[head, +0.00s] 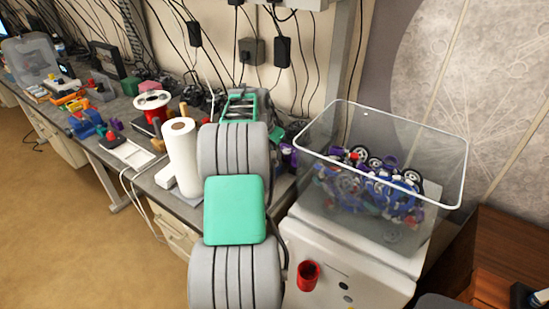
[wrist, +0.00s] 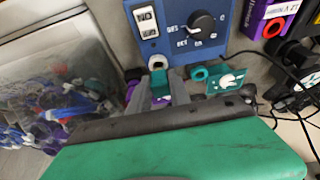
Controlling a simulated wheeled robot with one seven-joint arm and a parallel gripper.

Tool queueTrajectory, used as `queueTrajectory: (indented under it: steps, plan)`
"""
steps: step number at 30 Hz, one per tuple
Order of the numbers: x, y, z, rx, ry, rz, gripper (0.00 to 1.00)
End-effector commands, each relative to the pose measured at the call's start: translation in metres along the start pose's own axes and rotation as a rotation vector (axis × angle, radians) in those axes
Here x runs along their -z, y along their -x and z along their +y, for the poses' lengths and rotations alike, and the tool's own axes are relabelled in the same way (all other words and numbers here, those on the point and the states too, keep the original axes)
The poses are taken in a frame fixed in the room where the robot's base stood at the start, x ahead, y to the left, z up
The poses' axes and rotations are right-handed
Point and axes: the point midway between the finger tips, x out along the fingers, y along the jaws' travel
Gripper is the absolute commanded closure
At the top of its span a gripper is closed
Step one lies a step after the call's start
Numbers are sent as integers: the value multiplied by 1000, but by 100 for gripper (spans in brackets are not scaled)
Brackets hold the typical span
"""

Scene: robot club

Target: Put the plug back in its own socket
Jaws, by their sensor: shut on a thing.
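In the wrist view, my gripper (wrist: 161,88) is shut on a small teal plug (wrist: 160,79), held between its two grey fingers. The plug is just below a blue box (wrist: 183,22), close to a white-rimmed socket (wrist: 158,62) on its lower edge. A teal-rimmed socket (wrist: 200,74) shows to the right of the plug. Whether the plug touches the box, I cannot tell. A purple piece (wrist: 131,90) shows beside the left finger, partly hidden. In the head view, my arm hides the box and plug.
A clear bin (head: 440,190) of blue and purple parts stands right of my arm. A paper roll (head: 181,155) stands on the crowded bench at left. A teal tag (wrist: 226,80) and black cables (wrist: 285,85) lie right of the plug.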

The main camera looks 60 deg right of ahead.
Motion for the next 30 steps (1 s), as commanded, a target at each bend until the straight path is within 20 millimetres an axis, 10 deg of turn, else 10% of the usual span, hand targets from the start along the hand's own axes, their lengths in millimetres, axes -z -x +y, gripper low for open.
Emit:
queueTrajectory:
  steps: [30]
  plan:
    - [12,33,0,0,0,0,100]
